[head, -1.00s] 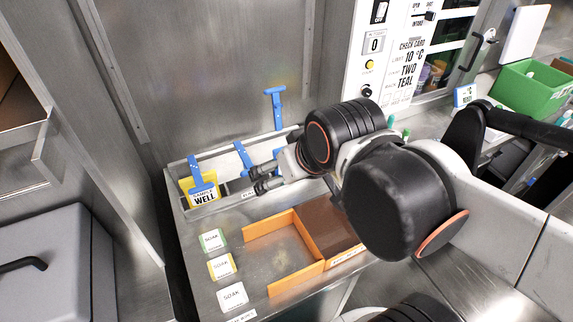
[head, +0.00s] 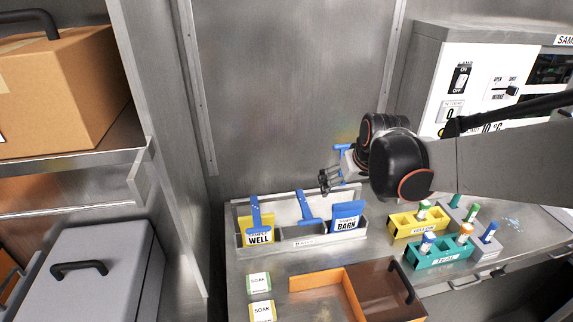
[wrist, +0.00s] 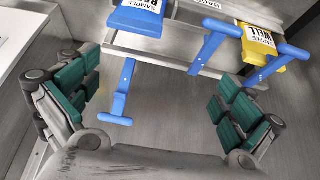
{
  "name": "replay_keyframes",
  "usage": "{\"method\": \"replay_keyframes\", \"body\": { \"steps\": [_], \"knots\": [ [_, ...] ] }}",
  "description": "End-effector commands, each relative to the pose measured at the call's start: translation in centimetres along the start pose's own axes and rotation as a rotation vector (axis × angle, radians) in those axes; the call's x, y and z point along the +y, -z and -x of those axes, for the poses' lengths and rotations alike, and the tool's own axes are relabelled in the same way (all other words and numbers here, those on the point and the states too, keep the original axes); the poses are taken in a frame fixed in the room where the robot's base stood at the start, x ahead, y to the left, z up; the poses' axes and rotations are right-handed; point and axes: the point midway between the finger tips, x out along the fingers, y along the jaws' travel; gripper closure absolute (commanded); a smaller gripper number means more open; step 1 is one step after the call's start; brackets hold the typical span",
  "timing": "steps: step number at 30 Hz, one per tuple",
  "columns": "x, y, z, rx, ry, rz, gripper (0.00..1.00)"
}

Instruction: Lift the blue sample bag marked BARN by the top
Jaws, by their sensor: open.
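The blue BARN sample bag (head: 347,217) stands in the right compartment of the rack (head: 300,242), its label facing front. In the wrist view the bag (wrist: 137,20) shows at the top edge, partly cut off. My gripper (head: 325,181) is open and empty, above and a little left of the bag, apart from it. In the wrist view my open jaws (wrist: 160,103) have a blue T-shaped handle (wrist: 123,92) between them in the picture; I cannot tell its depth. This handle (head: 342,151) rises behind the bag in the head view, partly hidden by my gripper.
A yellow WELL bag (head: 258,232) with a blue T-handle stands at the rack's left. Another blue T-handle (head: 309,210) leans in the middle. Yellow (head: 418,220) and teal (head: 440,252) vial blocks stand right. An orange-walled tray (head: 320,281) lies in front.

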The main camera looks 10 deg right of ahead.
Motion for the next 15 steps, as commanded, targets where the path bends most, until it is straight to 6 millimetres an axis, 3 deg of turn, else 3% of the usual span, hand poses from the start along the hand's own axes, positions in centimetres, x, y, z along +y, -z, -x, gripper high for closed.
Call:
{"method": "replay_keyframes", "body": {
  "steps": [1, 6, 15],
  "knots": [
    [1.1, 0.2, -1.7, -0.02, 0.001, -0.005, 0.0],
    [3.5, 0.2, -5.7, -0.079, 0.015, -0.005, 0.0],
    [5.0, -0.3, -8.7, -0.116, 0.03, -0.003, 0.0]
  ]
}}
